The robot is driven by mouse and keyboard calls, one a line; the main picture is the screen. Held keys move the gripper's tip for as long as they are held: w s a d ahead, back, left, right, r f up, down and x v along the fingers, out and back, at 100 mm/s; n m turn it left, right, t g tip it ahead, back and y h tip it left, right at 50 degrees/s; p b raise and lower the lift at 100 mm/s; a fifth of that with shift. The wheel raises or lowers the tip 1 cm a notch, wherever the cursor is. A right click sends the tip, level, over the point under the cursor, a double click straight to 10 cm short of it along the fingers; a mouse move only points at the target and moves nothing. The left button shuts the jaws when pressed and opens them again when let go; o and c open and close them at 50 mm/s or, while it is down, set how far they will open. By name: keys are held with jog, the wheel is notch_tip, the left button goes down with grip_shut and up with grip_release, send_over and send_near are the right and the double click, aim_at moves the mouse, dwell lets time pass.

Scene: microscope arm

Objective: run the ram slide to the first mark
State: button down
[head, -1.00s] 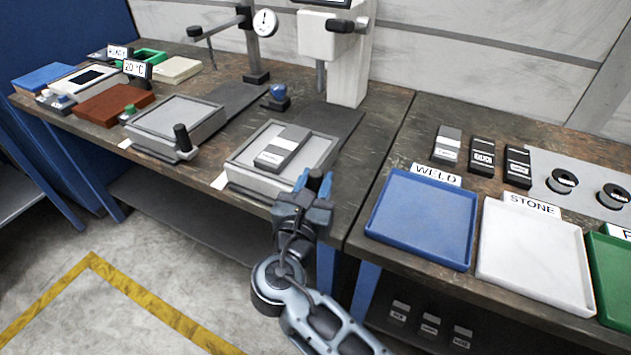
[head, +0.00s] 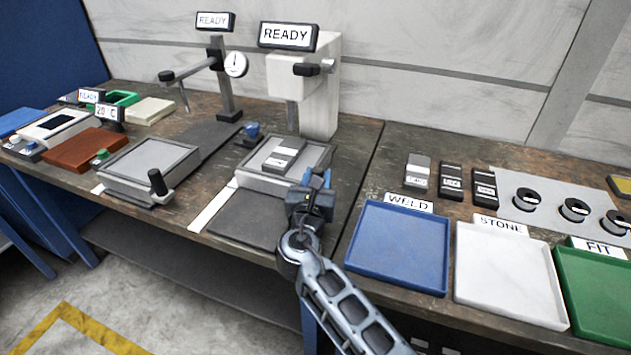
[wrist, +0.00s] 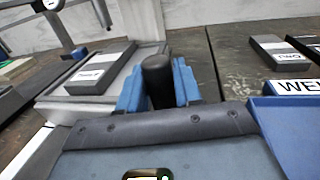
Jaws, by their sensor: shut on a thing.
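The ram slide (head: 262,184) is a grey tray on a dark track (head: 245,220), with its back part beneath the ram (head: 292,115) of the white press. My gripper (head: 317,180) is at the slide's front right corner. In the wrist view its blue fingers close around the black upright handle (wrist: 157,75), and the slide's front wall (wrist: 85,113) shows to the left. A white strip (head: 212,207) lies along the track's left side; finer marks are too small to read.
A second slide (head: 150,165) with a black handle stands to the left, below a dial gauge (head: 235,65). The press display (head: 288,36) reads READY. Blue WELD (head: 395,275) and white STONE (head: 505,310) trays stand to the right.

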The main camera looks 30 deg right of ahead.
jog(key=c, duration=0.9)
grip_release()
jog(key=shift+o, duration=0.2)
jog(key=shift+v, duration=3.95)
